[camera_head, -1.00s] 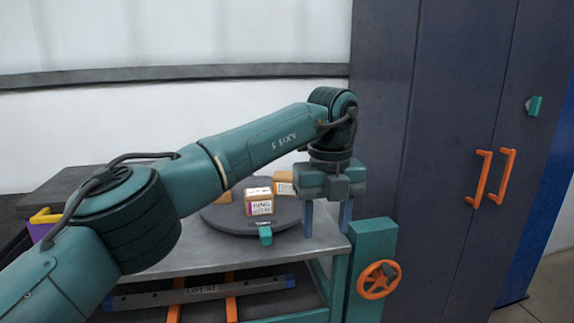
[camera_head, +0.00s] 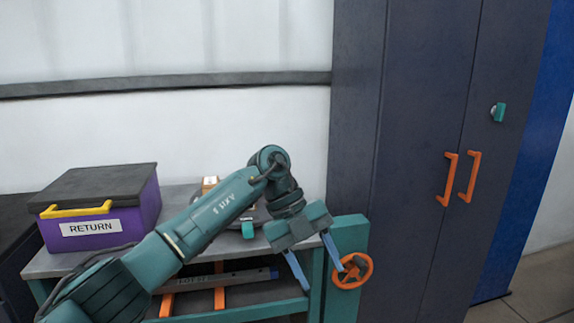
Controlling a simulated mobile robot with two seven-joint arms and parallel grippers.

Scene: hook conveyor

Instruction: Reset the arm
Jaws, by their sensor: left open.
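My left arm comes in from the lower left and reaches across the front of the grey table (camera_head: 60,262). My left gripper (camera_head: 322,270) is open and empty. Its two blue-grey fingers point down and to the right, in front of the table's right end, beside the orange handwheel (camera_head: 371,271). My right gripper is not in view. A dark round turntable (camera_head: 262,212) on the table is mostly hidden behind my arm. A small box (camera_head: 210,184) shows just above my forearm.
A purple RETURN box (camera_head: 120,219) with a dark lid and yellow handle stands on the table's left. A lower shelf holds a grey bar (camera_head: 235,279). A tall dark cabinet (camera_head: 420,120) with orange handles stands at the right. Open floor shows at far right.

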